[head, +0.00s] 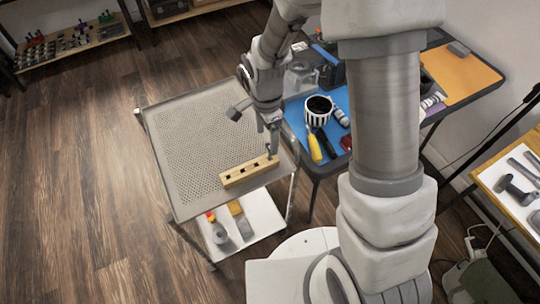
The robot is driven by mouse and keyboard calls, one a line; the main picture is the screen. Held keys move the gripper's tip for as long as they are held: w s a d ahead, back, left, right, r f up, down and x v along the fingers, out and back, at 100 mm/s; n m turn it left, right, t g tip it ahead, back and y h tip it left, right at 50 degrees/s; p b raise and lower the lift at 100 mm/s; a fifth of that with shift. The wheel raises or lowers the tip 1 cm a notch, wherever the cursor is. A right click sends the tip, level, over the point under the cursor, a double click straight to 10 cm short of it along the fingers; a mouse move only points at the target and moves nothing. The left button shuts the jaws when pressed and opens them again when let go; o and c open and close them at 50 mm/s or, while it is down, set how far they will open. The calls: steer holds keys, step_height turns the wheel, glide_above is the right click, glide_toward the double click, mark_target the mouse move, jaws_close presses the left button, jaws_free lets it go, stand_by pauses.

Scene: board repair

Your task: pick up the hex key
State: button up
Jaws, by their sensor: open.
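My gripper (272,132) points down over the right end of a wooden block (240,174) with dark square holes. The block lies on the perforated top tray of a cart. The jaws are open, and the fingertips look close above or at the block's right end. A thin dark shape shows there, but it is too small to tell whether it is the hex key or part of a finger. I cannot make out the hex key clearly anywhere; my gripper may hide it.
The cart's tray (190,140) is otherwise bare. Its lower shelf (262,222) holds a few items. To the right, a blue-topped table carries a striped mug (318,108), a yellow-handled tool (314,148) and other tools. A tool bench (498,182) stands far right. Floor is clear at left.

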mark_target(270, 156)
steer(key=shift+d+f, duration=0.2)
steer(key=shift+f, duration=1.45)
steer(key=shift+d+f, duration=0.2)
steer(key=shift+f, duration=1.45)
steer(key=shift+c, duration=0.3)
jaws_close()
steer(key=shift+r, duration=0.1)
